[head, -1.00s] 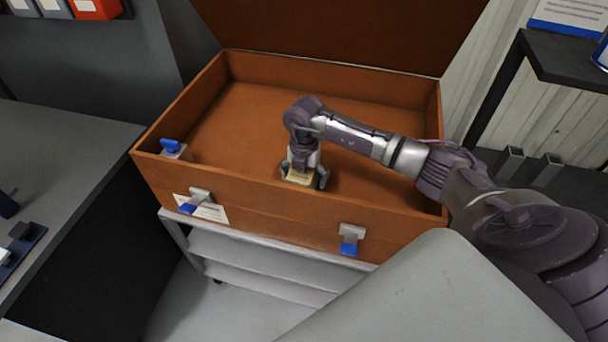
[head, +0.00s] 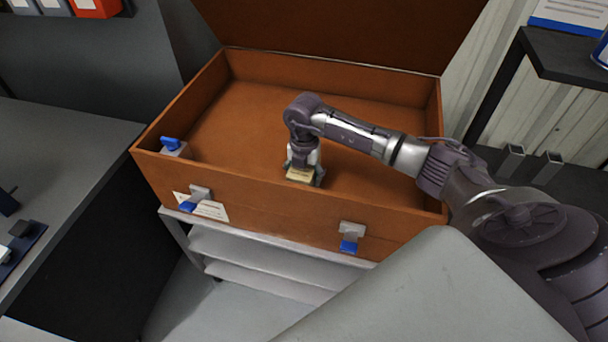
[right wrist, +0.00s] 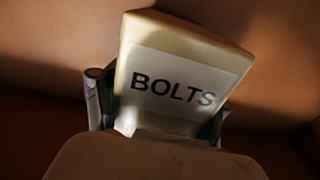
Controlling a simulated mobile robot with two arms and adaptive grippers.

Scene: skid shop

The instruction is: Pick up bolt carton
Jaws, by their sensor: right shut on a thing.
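The bolt carton (head: 299,175) is a small cream box inside the open brown case (head: 270,215), near its front wall. In the right wrist view the carton (right wrist: 180,80) shows a pale label reading "BOLTS" and sits tilted between the fingers. My right gripper (head: 304,172) points down into the case and is shut on the carton, with a finger on each side. The carton's underside is hidden, so I cannot tell whether it touches the case floor. My left gripper is not in view.
The case stands on a light metal cart (head: 260,265), its lid raised at the back. Blue-tabbed latches (head: 349,240) are on its front and left corner. A grey bench (head: 60,165) is at left, a dark shelf (head: 565,60) at right. The rest of the case floor is clear.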

